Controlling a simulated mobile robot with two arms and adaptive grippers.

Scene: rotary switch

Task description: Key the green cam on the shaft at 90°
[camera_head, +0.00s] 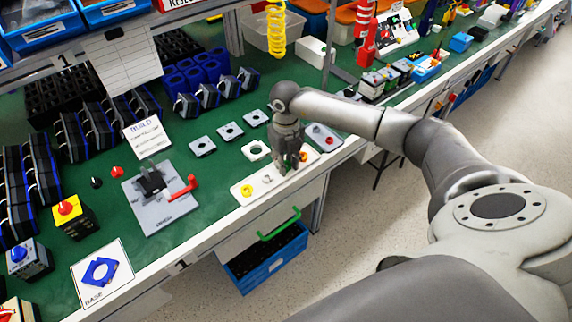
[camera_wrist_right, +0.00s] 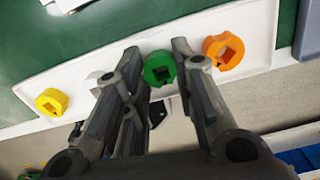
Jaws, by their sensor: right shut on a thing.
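My right gripper (camera_head: 287,164) is down at the white tray (camera_head: 250,200) near the bench's front edge. In the right wrist view its fingers (camera_wrist_right: 157,58) are shut on the green cam (camera_wrist_right: 158,68), a round ring with a square hole. In the head view the gripper mostly hides that cam. A grey fixture plate (camera_head: 148,218) with a black block (camera_head: 151,181) and a red lever (camera_head: 181,188) lies to the left. I cannot make out the shaft clearly. My left gripper is not in view.
Square plates (camera_head: 230,131) lie behind the tray. A written card (camera_head: 147,138) stands behind the fixture. Green bench surface is free between tray and fixture.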

